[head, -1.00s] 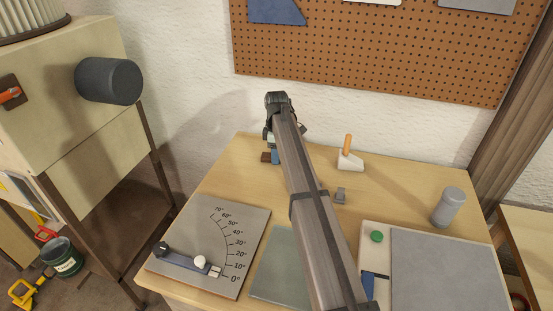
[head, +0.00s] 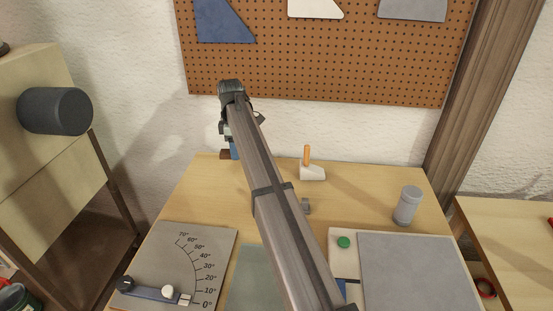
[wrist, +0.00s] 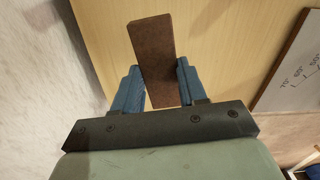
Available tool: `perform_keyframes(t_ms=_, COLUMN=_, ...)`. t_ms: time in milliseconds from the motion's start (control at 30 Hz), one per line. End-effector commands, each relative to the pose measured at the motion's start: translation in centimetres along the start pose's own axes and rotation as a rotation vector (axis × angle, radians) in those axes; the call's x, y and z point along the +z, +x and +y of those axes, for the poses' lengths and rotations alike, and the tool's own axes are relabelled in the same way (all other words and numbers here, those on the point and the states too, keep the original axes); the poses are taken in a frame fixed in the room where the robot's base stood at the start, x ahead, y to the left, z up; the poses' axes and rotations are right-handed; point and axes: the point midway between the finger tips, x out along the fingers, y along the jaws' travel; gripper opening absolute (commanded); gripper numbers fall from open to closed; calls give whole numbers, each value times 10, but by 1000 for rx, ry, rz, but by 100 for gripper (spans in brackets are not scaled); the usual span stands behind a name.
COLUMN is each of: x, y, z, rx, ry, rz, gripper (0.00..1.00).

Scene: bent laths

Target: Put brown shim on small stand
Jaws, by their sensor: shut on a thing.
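The brown shim (wrist: 152,35) is a flat dark-brown strip between the two blue fingers of my gripper (wrist: 158,67) in the wrist view. My gripper is shut on it, and its far end sticks out past the fingertips. In the head view the shim (head: 226,154) shows as a small brown patch by my gripper (head: 235,150), near the table's back left; my arm hides much of this area. A small grey piece (head: 306,205) right of my arm may be the small stand; I cannot tell for sure.
A white block with an orange peg (head: 312,172) stands at the back of the table. A grey cylinder (head: 407,205) is at the right. An angle-marked board (head: 205,240) lies front left, a grey-topped panel (head: 410,275) front right. A pegboard wall (head: 330,60) rises behind.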

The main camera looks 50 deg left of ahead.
Motion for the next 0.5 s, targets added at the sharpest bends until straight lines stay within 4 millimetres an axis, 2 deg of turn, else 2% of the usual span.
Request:
perform_keyframes(t_ms=267, x=0, y=-10, z=0, rx=0, ry=0, rz=0, gripper=12)
perform_keyframes(t_ms=500, x=0, y=-43, z=1, rx=1, ry=0, rz=0, gripper=12)
